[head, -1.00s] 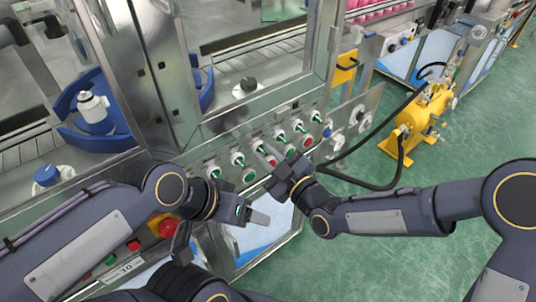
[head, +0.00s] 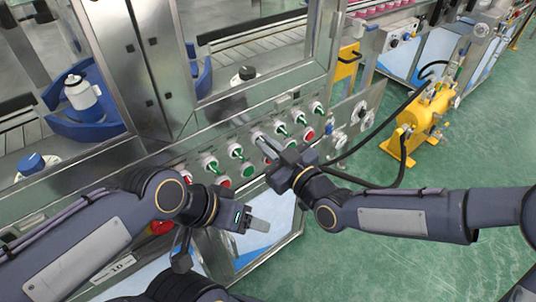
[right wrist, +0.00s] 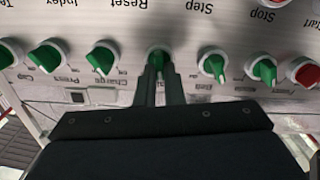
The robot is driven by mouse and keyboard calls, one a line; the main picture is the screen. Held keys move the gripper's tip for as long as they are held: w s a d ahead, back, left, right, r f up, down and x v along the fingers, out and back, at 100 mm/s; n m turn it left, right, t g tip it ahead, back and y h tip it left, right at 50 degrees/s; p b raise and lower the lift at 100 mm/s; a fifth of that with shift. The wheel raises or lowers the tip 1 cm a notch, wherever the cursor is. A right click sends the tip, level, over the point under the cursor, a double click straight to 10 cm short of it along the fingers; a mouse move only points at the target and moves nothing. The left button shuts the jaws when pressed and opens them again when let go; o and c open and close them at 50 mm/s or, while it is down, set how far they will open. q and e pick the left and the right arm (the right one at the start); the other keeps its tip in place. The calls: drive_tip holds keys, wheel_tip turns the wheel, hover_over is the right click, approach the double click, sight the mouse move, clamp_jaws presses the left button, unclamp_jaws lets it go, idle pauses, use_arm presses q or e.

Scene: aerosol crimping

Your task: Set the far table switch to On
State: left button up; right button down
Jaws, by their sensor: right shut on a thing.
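The green switch (right wrist: 158,55) between my fingertips sits mid-row on the metal control panel (right wrist: 185,35) in the right wrist view. My right gripper (right wrist: 159,68) is shut on this knob; its fingers hide the label below it. In the head view, my right gripper (head: 266,146) reaches the same row of switches from the front. My left gripper (head: 220,237) is lower left of it, its two fingers apart and empty, in front of the cabinet.
Other green switches (head: 235,150) stand close on both sides, with red and green buttons below (head: 225,182). Glass-fronted machine housing (head: 245,105) rises behind the panel. A black hose (head: 390,185) and a yellow pump unit (head: 432,108) are at right. Green floor is clear at lower right.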

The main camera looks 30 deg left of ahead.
drive_tip(key=shift+w+d+f+m+b, duration=0.1)
drive_tip(key=shift+w+m+b, duration=0.05)
drive_tip(key=shift+m+b, duration=1.5)
drive_tip(key=shift+w+f+m+b, duration=0.1)
drive_tip(key=shift+m+b, duration=1)
drive_tip(key=shift+m, duration=1.05)
drive_tip(key=c, duration=1.5)
unclamp_jaws()
drive_tip(key=shift+r, duration=0.1)
drive_tip(key=shift+c, duration=0.2)
drive_tip(key=v, duration=0.7)
drive_tip(key=shift+s+d, duration=0.15)
drive_tip(key=shift+d, duration=0.2)
